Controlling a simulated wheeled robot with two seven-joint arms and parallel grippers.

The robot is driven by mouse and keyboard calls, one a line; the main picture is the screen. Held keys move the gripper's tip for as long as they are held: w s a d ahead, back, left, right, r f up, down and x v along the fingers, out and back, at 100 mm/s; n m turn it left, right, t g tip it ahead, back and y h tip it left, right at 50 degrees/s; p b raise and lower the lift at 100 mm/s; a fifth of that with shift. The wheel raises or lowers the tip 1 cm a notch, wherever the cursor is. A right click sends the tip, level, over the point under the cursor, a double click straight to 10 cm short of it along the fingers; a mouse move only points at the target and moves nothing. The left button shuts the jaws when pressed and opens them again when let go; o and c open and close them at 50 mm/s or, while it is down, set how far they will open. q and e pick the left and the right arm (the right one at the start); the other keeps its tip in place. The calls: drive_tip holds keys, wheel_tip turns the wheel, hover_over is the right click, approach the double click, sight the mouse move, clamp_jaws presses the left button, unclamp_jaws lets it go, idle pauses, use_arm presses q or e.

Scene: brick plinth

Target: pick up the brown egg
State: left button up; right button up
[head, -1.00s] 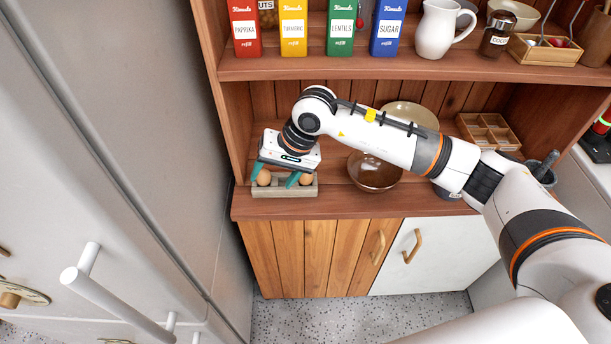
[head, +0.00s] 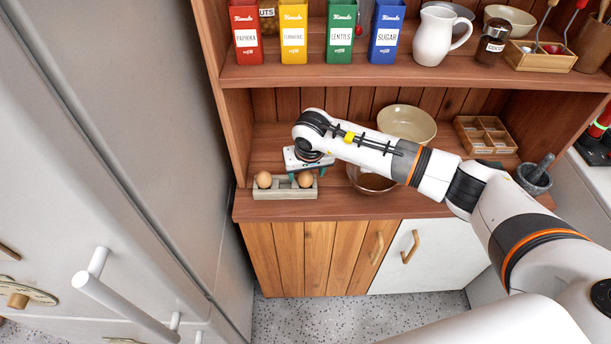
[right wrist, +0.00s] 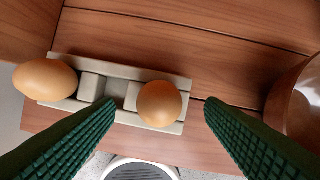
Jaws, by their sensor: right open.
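Two brown eggs sit in a pale egg tray (head: 285,192) on the wooden counter. The left egg (head: 264,180) also shows at the left end in the right wrist view (right wrist: 45,80). The right egg (head: 305,179) shows in the right wrist view (right wrist: 159,103) at the tray's other end. My right gripper (right wrist: 160,105) is open and empty, its green fingers on either side of the right egg in that picture, apart from it. In the head view the wrist hangs above the tray and partly hides the fingers. My left gripper is not in view.
A brown glass bowl (head: 369,182) stands just right of the tray, close to my right gripper. A beige bowl (head: 408,122), a divided wooden box (head: 487,134) and a mortar (head: 534,178) stand further right. A shelf (head: 420,78) overhangs the counter; the refrigerator (head: 130,130) is at left.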

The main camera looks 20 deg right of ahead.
drive_tip(key=shift+x, duration=1.1)
drive_tip(key=c, duration=0.7)
drive_tip(key=shift+c, duration=0.2)
